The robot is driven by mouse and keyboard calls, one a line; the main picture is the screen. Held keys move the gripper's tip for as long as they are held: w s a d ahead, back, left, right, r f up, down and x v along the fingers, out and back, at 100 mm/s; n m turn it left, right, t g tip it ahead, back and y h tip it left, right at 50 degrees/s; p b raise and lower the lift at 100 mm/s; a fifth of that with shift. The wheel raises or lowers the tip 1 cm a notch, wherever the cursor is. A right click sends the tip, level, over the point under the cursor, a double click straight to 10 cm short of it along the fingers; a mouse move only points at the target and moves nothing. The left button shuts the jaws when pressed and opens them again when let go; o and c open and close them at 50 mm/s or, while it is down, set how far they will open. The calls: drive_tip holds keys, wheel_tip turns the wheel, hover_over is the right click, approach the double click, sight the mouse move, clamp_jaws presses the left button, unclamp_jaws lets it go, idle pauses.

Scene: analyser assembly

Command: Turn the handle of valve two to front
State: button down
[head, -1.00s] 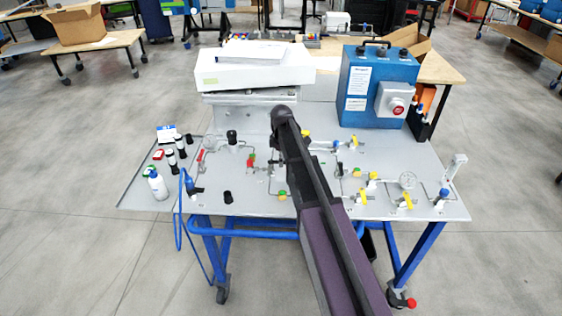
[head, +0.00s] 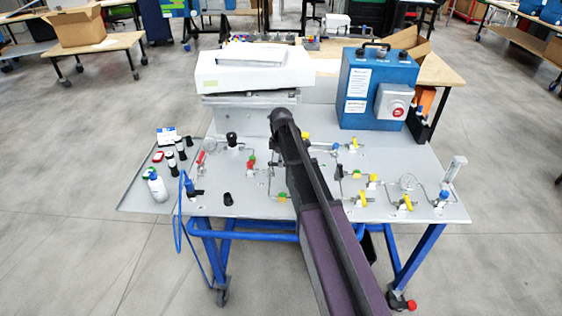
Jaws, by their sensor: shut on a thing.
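Only the head view is given. The bench panel (head: 232,196) carries several small valves with coloured handles. I cannot read labels that tell which one is valve two. Red-handled valves (head: 251,165) stand left of my arm, and yellow-handled ones (head: 405,203) stand to the right. My dark arm reaches over the middle of the panel. Part of my gripper (head: 275,152) shows as a dark shape beside the arm's left edge, low over the panel. It is shut on what seems to be a valve handle there; the fingertips and that handle are mostly hidden.
A white analyser box (head: 253,70) stands at the back left and a blue control box (head: 372,88) with a red button at the back right. A white bottle (head: 158,187) and several dark vials stand at the left. A blue hose hangs over the front edge.

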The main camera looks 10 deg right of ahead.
drive_tip(key=m, duration=0.1)
drive_tip(key=s+m, duration=0.1)
drive_tip(key=m, duration=0.2)
drive_tip(key=shift+s+a, duration=0.25)
drive_tip(key=shift+a, duration=0.05)
drive_tip(key=m, duration=0.2)
drive_tip(key=s+a+m, duration=0.1)
drive_tip(key=m, duration=0.1)
drive_tip(key=shift+m, duration=0.3)
drive_tip(key=m, duration=0.1)
drive_tip(key=a+m, duration=0.1)
drive_tip(key=m, duration=0.2)
drive_tip(key=shift+s+a+m, duration=0.25)
drive_tip(key=shift+a+m, duration=0.05)
drive_tip(key=shift+a, duration=0.05)
drive_tip(key=shift+a+m, duration=0.35)
drive_tip(key=shift+m, duration=0.75)
drive_tip(key=shift+a+m, duration=0.35)
drive_tip(key=shift+m, duration=0.75)
drive_tip(key=c, duration=0.6)
unclamp_jaws()
drive_tip(key=shift+w, duration=0.1)
drive_tip(key=shift+n, duration=0.3)
